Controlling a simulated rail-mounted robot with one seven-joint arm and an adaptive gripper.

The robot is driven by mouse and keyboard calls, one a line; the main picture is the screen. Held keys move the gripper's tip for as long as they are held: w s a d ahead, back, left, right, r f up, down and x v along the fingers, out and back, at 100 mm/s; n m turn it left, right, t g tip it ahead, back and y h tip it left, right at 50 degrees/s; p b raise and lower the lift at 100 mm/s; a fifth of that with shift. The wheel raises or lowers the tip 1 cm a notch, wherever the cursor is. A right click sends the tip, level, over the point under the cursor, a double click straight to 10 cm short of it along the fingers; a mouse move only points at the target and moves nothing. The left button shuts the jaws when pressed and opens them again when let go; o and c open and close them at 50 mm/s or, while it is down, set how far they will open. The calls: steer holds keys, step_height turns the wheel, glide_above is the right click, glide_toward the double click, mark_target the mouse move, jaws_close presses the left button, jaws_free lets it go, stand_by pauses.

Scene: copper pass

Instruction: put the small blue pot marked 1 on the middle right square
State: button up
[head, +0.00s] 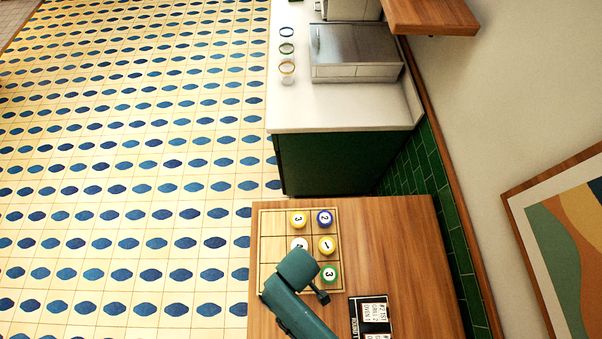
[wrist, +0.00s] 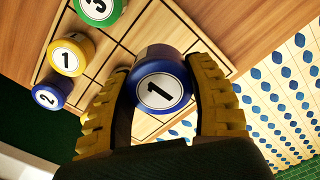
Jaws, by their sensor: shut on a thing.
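The small blue pot marked 1 (wrist: 160,92) sits between the two yellow fingers of my gripper (wrist: 160,74), which is shut on it. In the head view my arm hides the gripper. The wooden board of squares (head: 270,223) lies on the table. In the head view a yellow pot marked 1 (head: 326,245) stands on its middle right square. A blue pot marked 2 (head: 324,218) is above it and a green pot marked 3 (head: 329,274) below it. I cannot tell whether the held pot touches the board.
A yellow pot marked 3 (head: 298,219) stands on the top middle square. A pale-topped pot (head: 299,243) shows near the centre, partly hidden by my arm. A dark card (head: 370,315) lies right of the board. A white counter (head: 300,112) stands beyond the table.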

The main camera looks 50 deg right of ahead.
step_height(320, 180, down, 8)
steer(key=shift+f, duration=0.1)
steer(key=shift+b, duration=0.3)
steer(key=o, duration=1.2)
steer(key=shift+f, duration=0.1)
